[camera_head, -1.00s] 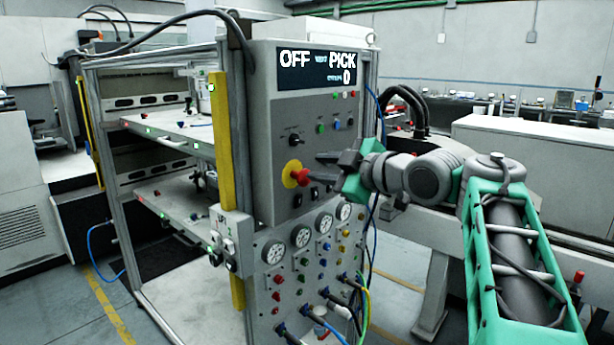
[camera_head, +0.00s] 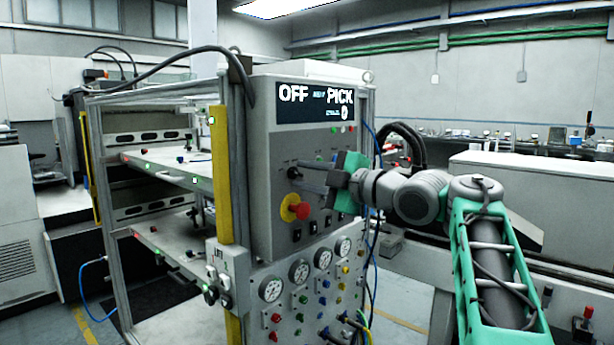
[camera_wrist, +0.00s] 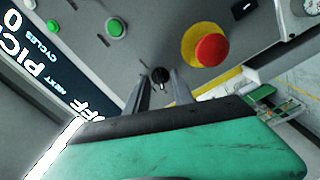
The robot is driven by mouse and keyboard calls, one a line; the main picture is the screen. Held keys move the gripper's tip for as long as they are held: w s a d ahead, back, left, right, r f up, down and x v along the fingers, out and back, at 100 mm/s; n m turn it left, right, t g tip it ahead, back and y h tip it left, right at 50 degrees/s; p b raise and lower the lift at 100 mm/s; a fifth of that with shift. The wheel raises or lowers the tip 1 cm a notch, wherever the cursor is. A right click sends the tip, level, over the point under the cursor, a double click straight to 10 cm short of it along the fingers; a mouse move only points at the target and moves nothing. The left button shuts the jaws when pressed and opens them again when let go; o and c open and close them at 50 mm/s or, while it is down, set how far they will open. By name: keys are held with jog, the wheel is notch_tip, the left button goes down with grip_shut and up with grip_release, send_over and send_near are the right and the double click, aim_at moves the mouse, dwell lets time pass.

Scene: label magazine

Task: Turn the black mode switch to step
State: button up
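The black mode switch (camera_head: 293,172) is a small knob on the grey control panel (camera_head: 262,135), above the emergency stop. It also shows in the wrist view (camera_wrist: 160,75). My gripper (camera_head: 301,174) reaches in from the right, its fingers pointing at the panel. In the wrist view my gripper (camera_wrist: 161,80) is open, one finger on each side of the switch. I cannot tell whether either finger touches it. The panel's display (camera_head: 315,102) reads OFF, NEXT PICK, with a 0 below. The switch's position labels are too small to read.
A red emergency stop (camera_head: 299,210) on a yellow disc sits just below my gripper; it is at the right in the wrist view (camera_wrist: 210,50). Green buttons (camera_wrist: 115,27) lie left of the switch there. Gauges and cables fill the lower panel.

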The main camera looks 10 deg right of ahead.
grip_shut()
jog(key=shift+m, duration=0.5)
jog(key=m+p, duration=0.1)
jog(key=m, duration=0.1)
jog(key=shift+m, duration=0.4)
jog(key=m+p, duration=0.1)
jog(key=m, duration=0.2)
jog(key=shift+r+m+p, duration=0.1)
jog(key=shift+m+p, duration=0.2)
jog(key=m+p, duration=0.6)
jog(key=m, duration=0.4)
jog(key=shift+m, duration=0.4)
